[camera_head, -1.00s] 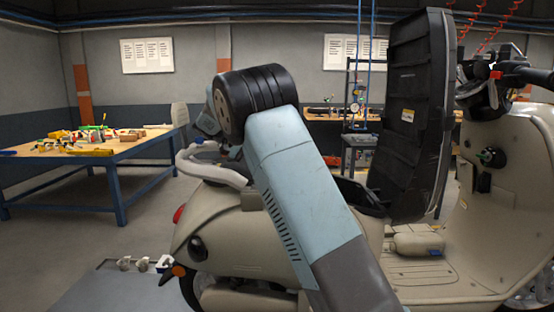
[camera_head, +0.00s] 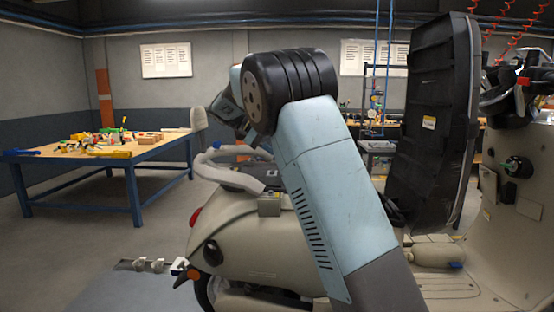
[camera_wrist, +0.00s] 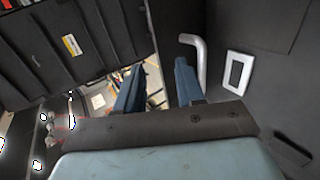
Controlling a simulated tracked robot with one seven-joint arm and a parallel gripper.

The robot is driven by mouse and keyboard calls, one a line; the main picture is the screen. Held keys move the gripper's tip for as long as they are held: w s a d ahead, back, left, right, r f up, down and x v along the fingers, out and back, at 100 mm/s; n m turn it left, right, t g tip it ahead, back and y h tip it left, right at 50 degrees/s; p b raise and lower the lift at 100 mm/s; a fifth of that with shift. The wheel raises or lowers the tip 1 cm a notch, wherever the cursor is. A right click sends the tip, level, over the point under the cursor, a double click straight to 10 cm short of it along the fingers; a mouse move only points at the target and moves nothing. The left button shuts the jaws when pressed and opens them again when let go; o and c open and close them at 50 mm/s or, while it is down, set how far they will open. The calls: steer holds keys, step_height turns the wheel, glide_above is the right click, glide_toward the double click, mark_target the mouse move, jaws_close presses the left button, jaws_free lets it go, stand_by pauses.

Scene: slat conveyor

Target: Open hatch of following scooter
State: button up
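The cream scooter (camera_head: 255,245) stands side-on across the lower right of the head view. Its black seat hatch (camera_head: 428,150) stands upright, open, with its ribbed underside and a label facing left. In the wrist view the hatch underside (camera_wrist: 45,55) fills the upper left. My gripper (camera_wrist: 157,75) shows there with two blue fingers apart and nothing seen between them. A bent metal rod (camera_wrist: 200,60) is just beyond the right finger; contact cannot be told. A white rectangular frame (camera_wrist: 238,72) sits on a dark surface at right. My gripper is not clearly visible in the head view.
A blue-legged workbench (camera_head: 90,155) with tools stands at left. A grey platform (camera_head: 125,290) with small fittings lies at lower left. Another bench with equipment is behind the hatch. Open floor lies between the workbench and scooter.

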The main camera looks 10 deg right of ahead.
steer(key=s+r, duration=0.6)
steer(key=s, duration=0.4)
steer(key=shift+s+d, duration=0.4)
steer(key=shift+d, duration=0.05)
steer(key=s+d+f+n+t+y, duration=0.2)
steer(key=s+d+f+y, duration=0.2)
steer(key=s+d+y, duration=0.55)
steer(key=s+a+f+t, duration=0.1)
steer(key=s+f+t, duration=0.1)
steer(key=s, duration=0.4)
steer(key=s+a+f+t+y, duration=0.1)
steer(key=s+a+f+t, duration=0.1)
steer(key=s+f, duration=0.2)
steer(key=s+a+f+n+t, duration=0.1)
steer(key=s+a+f+t, duration=0.1)
steer(key=s, duration=0.7)
steer(key=shift+f, duration=0.8)
steer(key=shift+d, duration=0.15)
